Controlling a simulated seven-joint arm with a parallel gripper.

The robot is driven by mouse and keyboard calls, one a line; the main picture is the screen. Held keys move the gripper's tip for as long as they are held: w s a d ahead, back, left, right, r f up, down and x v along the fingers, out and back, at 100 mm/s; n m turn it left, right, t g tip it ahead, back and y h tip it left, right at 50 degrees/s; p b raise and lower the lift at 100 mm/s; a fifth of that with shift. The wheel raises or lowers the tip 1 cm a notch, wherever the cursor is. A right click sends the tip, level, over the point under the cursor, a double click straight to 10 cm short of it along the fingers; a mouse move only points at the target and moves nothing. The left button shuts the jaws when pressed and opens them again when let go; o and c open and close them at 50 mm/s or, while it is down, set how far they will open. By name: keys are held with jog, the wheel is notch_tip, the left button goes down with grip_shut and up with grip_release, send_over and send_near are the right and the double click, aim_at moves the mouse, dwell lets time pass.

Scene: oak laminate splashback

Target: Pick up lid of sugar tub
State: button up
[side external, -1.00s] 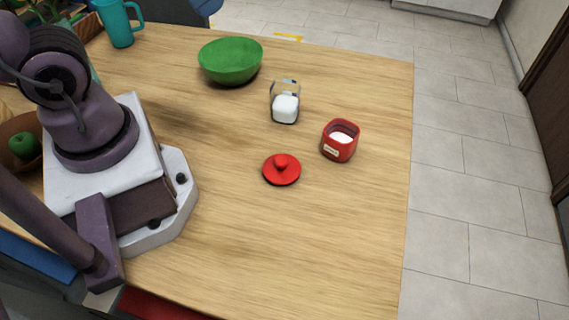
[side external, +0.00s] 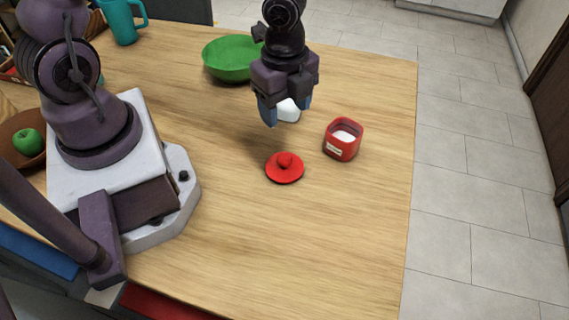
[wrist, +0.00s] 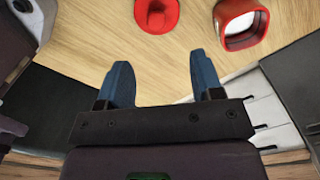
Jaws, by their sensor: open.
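The round red lid (side external: 285,168) with a knob on top lies flat on the wooden table, and it also shows at the top of the wrist view (wrist: 157,14). The red sugar tub (side external: 342,140) stands open to the right of the lid, with white sugar inside; the wrist view shows it at the upper right (wrist: 240,22). My gripper (side external: 288,114) hangs above the table, over and behind the lid in the side view, apart from it. In the wrist view my gripper's blue fingers (wrist: 163,82) are spread with nothing between them.
A green bowl (side external: 230,62) and a teal mug (side external: 122,22) are farther back. A green apple (side external: 28,142) sits in a brown bowl at left. The table (side external: 330,240) in front of the lid is clear.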

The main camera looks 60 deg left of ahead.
send_over(284, 156)
jog(key=f, duration=0.7)
jog(key=shift+w+a+f, duration=0.15)
jog(key=shift+a+f, duration=0.05)
jog(key=shift+a, duration=0.05)
jog(key=shift+d+f, duration=0.15)
jog(key=shift+f, duration=1.15)
jog(key=shift+d+f, duration=0.1)
jog(key=shift+f, duration=1.2)
jog(key=c, duration=1)
